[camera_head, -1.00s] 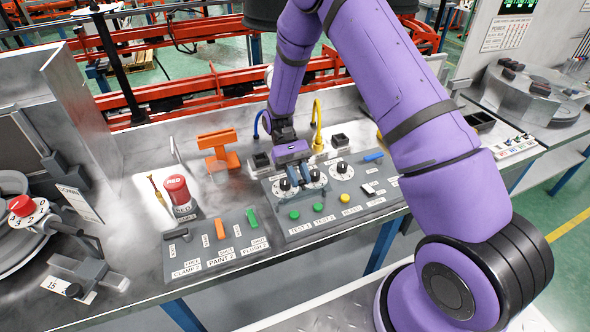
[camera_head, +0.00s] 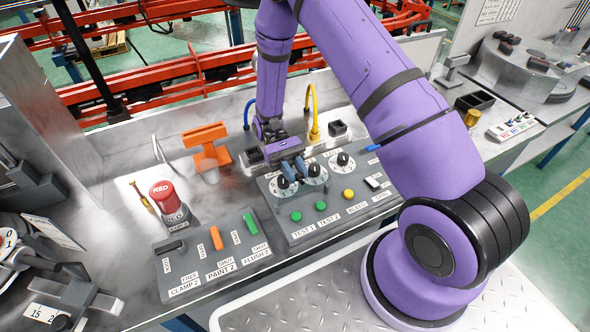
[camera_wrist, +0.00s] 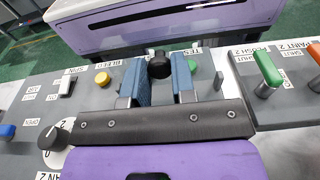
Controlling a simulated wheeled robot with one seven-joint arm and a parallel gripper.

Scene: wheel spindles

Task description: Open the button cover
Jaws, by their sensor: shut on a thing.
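My gripper (camera_head: 294,173) is at the left dials of the grey control panel (camera_head: 330,218). In the wrist view its blue-padded fingers (camera_wrist: 160,84) are on either side of a black knob (camera_wrist: 159,64), shut on it. I cannot tell which dial in the head view this is. A dark knob (camera_head: 342,158) stands to the right of the gripper. Two green buttons (camera_head: 296,216) (camera_head: 321,206) and a yellow button (camera_head: 348,194) sit along the front of the panel. I cannot pick out a button cover in either view.
A left panel (camera_head: 200,284) carries orange (camera_head: 215,236) and green (camera_head: 250,223) levers. A yellow hooked pipe (camera_head: 314,118) rises close behind my gripper.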

